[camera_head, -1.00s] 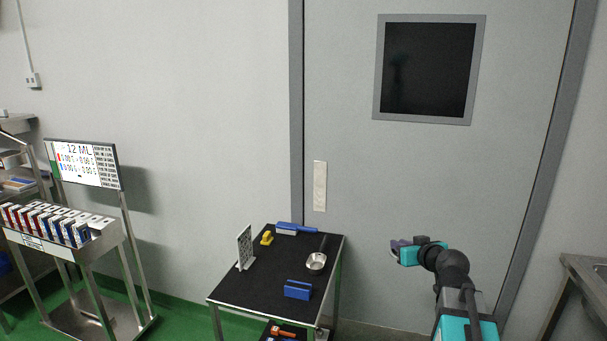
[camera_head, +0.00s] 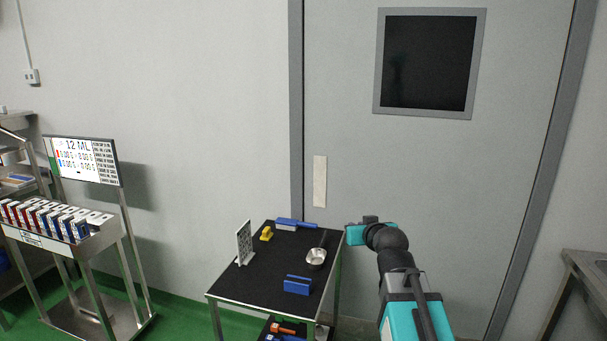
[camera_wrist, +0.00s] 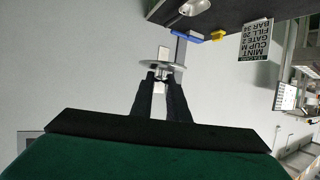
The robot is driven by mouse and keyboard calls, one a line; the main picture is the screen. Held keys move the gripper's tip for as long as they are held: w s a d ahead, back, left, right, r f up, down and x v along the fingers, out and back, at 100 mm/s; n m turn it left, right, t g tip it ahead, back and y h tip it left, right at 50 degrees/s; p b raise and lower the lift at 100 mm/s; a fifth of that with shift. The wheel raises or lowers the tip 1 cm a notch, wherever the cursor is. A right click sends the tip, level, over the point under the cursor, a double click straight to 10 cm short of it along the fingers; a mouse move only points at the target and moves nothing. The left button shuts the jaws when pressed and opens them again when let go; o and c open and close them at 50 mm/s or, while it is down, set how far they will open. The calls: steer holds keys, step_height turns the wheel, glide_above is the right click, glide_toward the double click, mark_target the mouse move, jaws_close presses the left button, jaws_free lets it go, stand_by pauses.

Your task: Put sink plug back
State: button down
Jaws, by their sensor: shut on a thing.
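My gripper (camera_wrist: 160,88) shows in the wrist view with its dark fingers shut on a small metal piece. That piece looks like the sink plug (camera_wrist: 150,68), a flat metal disc with a stem and a pale tab above it. In the head view my gripper (camera_head: 351,235) is in the air beside the right edge of the black-topped cart, in front of the grey door. The plug cannot be made out there. Part of a steel sink or bench (camera_head: 583,268) shows at the right edge; its drain is not in view.
The cart (camera_head: 262,282) carries a blue brush (camera_head: 296,225), a yellow item (camera_head: 266,234), a white sign (camera_head: 244,243), a metal scoop (camera_head: 315,258) and a blue block (camera_head: 297,286). A rack with boxes (camera_head: 55,223) stands left. Open space lies between cart and sink.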

steer(key=shift+d+f+m+h, duration=0.3)
steer(key=shift+d+m+h, duration=0.2)
steer(key=shift+m+h, duration=0.15)
stand_by(1.4)
